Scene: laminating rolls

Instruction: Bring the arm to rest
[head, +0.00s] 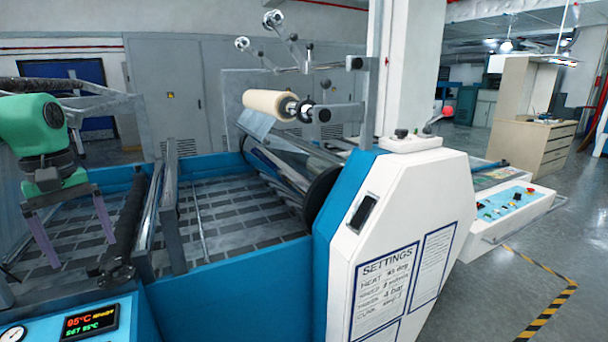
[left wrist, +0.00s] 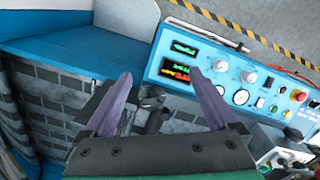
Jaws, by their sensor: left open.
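My left gripper (head: 81,251) hangs at the left of the head view, its two purple fingers pointing down and spread apart. It is above the left part of the blue-framed laminating machine (head: 240,284). In the left wrist view my left gripper (left wrist: 160,76) is open, with nothing between its fingertips. Beyond the fingertips is a blue control panel (left wrist: 240,82) with lit displays, dials and buttons. A dark roller bar (head: 128,222) stands just right of the fingers in the head view. My right gripper is in neither view.
A cream roll (head: 268,103) sits on a shaft above the machine. A white end housing (head: 432,215) with a settings sheet stands at the right. A lit temperature display (head: 90,321) is at the lower left. Open floor (head: 575,270) lies at the right.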

